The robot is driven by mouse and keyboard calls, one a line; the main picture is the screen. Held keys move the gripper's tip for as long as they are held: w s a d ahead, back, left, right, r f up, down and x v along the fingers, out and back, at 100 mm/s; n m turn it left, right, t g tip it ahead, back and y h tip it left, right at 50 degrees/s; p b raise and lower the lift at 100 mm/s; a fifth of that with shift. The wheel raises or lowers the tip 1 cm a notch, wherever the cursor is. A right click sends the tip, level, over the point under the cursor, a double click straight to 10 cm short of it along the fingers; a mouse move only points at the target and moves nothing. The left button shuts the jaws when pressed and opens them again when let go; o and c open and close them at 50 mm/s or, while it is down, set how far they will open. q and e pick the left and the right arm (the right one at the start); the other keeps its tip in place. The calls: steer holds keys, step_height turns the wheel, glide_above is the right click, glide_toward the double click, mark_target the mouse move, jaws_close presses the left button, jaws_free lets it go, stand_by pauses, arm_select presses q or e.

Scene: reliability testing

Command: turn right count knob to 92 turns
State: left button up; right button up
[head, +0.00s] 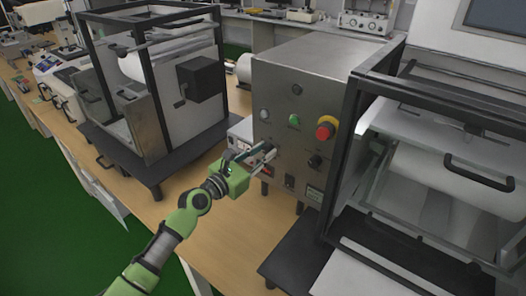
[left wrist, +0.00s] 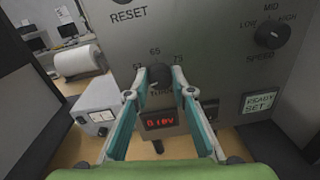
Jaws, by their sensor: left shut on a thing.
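The count knob (left wrist: 160,75) is a dark round knob on the front of a grey metal control box (head: 315,75). In the left wrist view, the number 65 stands above it, with partly covered numbers to its left and right. The lettering under it is mostly hidden. My left gripper (head: 266,152) reaches the lower left of the panel; in the left wrist view its two teal fingers (left wrist: 161,78) are shut on the knob from both sides. The knob's pointer is too small to read. My right gripper is not in view.
A red digital display (left wrist: 160,120) sits below the knob. A speed knob (head: 315,161), a red stop button (head: 326,127) and a green button (head: 294,119) share the panel. Framed machines stand left (head: 150,75) and right (head: 450,150) of the box.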

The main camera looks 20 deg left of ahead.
arm_select(q)
steer(key=m+p, duration=0.1)
steer(key=m, duration=0.4)
steer(key=shift+m, duration=0.3)
steer(key=m, duration=0.5)
steer(key=shift+d+y, duration=0.1)
steer(key=shift+y, duration=0.3)
steer(key=m+p, duration=0.1)
steer(key=m, duration=0.4)
steer(key=shift+s+y, duration=0.1)
steer(key=shift+y, duration=0.2)
steer(key=m, duration=1.1)
steer(key=shift+f+m+t, duration=0.1)
steer(key=shift+m+t, duration=0.2)
steer(key=m, duration=0.5)
steer(key=shift+f, duration=0.1)
steer(key=m, duration=0.6)
steer(key=shift+b, duration=0.4)
steer(key=m+b, duration=0.1)
steer(key=m, duration=0.4)
steer(key=shift+m, duration=0.3)
